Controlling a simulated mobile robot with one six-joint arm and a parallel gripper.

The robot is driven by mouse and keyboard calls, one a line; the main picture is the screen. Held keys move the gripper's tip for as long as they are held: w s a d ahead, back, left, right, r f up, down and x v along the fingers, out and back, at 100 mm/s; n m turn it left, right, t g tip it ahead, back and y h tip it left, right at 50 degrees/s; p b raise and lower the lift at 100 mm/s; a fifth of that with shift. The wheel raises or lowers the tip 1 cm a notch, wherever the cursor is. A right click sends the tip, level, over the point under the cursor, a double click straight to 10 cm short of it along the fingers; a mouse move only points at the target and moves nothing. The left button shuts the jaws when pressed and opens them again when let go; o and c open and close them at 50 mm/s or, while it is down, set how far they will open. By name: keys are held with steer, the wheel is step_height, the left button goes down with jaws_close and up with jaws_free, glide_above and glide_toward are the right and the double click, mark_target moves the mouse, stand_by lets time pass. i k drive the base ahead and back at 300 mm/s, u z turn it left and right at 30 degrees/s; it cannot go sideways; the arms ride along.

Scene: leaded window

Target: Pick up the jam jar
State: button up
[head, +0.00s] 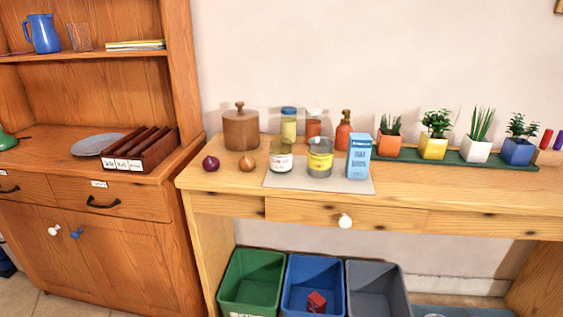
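Two more jars stand behind: a blue-lidded one (289,125) with yellow contents and a white-lidded one (313,124) with orange-red contents. My gripper is not in view.
Potted plants fill a green tray (455,160) at right. Green, blue and grey bins (373,268) stand below. The table's front strip is clear.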

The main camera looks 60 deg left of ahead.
mark_target(280, 148)
steer(key=u, duration=0.15)
steer(key=i, duration=1.15)
steer(key=z, duration=0.05)
steer(key=k, duration=0.15)
steer(key=u, duration=2.5)
steer(key=k, duration=0.2)
steer(key=u, duration=1.75)
